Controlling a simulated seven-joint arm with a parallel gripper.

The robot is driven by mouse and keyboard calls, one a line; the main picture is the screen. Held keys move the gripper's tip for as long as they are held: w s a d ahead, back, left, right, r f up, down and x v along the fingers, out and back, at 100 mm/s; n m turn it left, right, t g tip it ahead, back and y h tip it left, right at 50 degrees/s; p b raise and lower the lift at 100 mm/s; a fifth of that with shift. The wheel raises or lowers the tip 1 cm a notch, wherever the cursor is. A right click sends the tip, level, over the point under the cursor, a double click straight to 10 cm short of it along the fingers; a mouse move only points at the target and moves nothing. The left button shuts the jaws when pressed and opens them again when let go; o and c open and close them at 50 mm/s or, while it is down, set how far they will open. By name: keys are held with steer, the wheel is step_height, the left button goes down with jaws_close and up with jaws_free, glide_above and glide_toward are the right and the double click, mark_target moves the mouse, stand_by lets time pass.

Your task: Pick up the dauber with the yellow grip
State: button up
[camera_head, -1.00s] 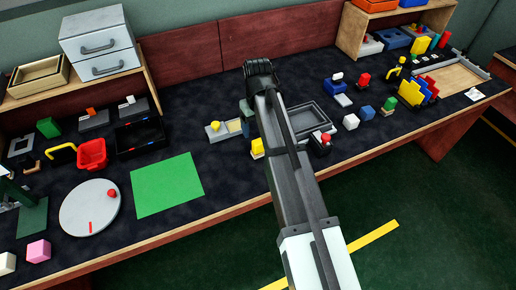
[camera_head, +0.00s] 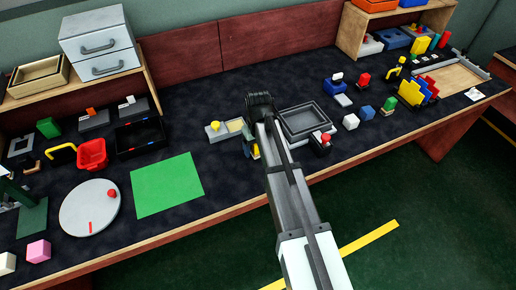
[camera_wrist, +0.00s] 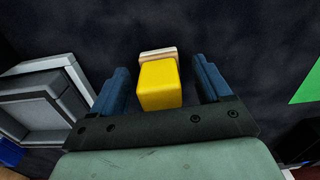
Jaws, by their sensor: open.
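The dauber with the yellow grip (camera_wrist: 159,84) stands on the dark bench top, with a pale base edge showing at its far side in the wrist view. In the head view only a bit of the yellow grip (camera_head: 256,151) shows beside my wrist. My gripper (camera_wrist: 160,66) is open, with one blue finger on each side of the yellow grip. Dark gaps show between the grip and both fingers. My arm hides part of this spot in the head view.
A grey tray (camera_head: 286,123) stands close by, and a red-topped piece (camera_head: 326,139) is at its front corner. A grey block with yellow parts (camera_head: 213,134) lies behind and left. A green mat (camera_head: 167,184) lies further left. The bench between is mostly clear.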

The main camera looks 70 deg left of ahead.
steer(key=shift+f, duration=0.55)
steer(key=c, duration=1.1)
steer(key=shift+r, duration=0.15)
steer(key=shift+c, duration=0.2)
